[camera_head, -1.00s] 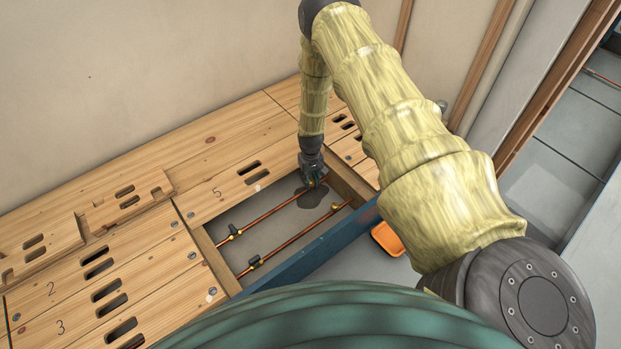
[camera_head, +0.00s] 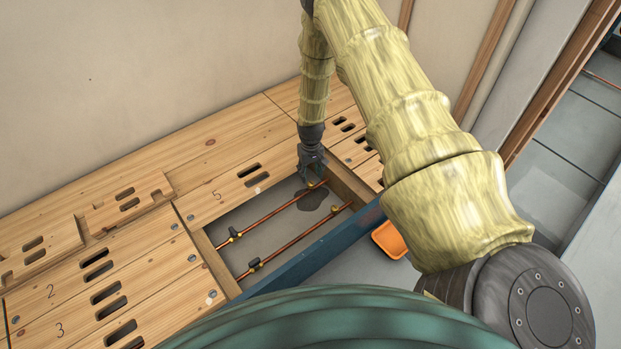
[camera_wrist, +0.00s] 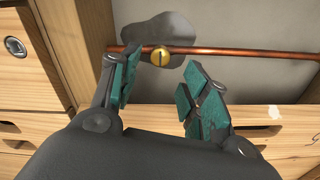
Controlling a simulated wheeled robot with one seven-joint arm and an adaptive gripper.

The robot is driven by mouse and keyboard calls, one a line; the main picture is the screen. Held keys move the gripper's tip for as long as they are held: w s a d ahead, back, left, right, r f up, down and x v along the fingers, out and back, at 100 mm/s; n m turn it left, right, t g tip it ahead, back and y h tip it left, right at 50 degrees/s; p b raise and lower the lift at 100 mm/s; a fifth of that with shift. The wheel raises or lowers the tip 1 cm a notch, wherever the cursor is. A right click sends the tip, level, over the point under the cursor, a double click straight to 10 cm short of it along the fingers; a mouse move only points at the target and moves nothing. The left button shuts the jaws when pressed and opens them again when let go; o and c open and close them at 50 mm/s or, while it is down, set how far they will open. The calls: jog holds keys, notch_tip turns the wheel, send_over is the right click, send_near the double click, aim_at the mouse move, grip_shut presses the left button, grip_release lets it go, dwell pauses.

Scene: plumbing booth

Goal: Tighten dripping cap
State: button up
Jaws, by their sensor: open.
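In the head view my gripper (camera_head: 311,170) points down at the far corner of the floor opening.
A second copper pipe (camera_head: 300,236) runs parallel to the first. Wooden boards (camera_head: 120,275) and a blue beam (camera_head: 310,262) edge the opening. An orange tray (camera_head: 389,240) lies beyond the beam.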

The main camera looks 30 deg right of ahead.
aim_at(311, 183)
notch_tip(311, 183, up, 6)
dwell(0.4)
jog(key=shift+r, duration=0.15)
dwell(0.3)
